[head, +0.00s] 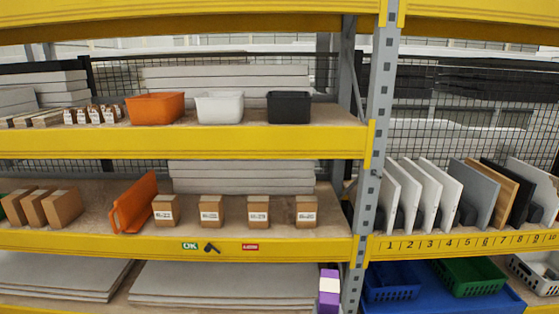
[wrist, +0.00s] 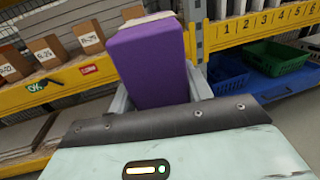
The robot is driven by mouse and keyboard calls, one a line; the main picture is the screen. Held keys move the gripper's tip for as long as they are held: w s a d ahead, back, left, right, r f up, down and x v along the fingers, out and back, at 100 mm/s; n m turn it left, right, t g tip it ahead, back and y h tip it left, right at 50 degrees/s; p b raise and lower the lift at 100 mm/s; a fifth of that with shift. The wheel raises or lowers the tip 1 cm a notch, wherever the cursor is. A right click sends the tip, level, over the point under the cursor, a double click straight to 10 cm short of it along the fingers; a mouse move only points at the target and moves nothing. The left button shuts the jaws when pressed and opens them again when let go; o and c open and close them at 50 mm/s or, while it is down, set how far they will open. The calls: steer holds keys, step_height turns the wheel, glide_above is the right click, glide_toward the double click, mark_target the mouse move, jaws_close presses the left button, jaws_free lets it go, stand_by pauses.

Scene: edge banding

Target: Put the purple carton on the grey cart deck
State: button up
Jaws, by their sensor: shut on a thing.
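The purple carton (wrist: 150,65) fills the upper middle of the wrist view. It is a box with purple faces and a pale top end. My gripper (wrist: 155,88) is shut on it, with a grey finger on each side. In the head view the carton (head: 328,293) shows at the bottom edge, right of centre, in front of the shelf upright, with a white band between purple parts. The gripper is not visible in the head view. The grey cart deck is not recognisable in either view.
A yellow-beamed rack (head: 180,244) stands ahead, with small cardboard boxes (head: 258,211) on its middle shelf. A grey upright (head: 372,150) divides it. Blue (head: 392,283) and green (head: 468,276) baskets sit low on the right. Numbered slots hold upright panels (head: 440,190).

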steer(key=s+d+f+b, duration=0.2)
steer(key=s+d, duration=0.6)
steer(key=d, duration=0.4)
steer(key=s+d+r+n+y+b, duration=0.2)
steer(key=s+d+r+y, duration=0.1)
steer(key=s+d+r, duration=0.2)
steer(key=shift+d+r, duration=0.6)
steer(key=shift+d, duration=0.35)
steer(key=shift+w, duration=0.15)
stand_by(1.0)
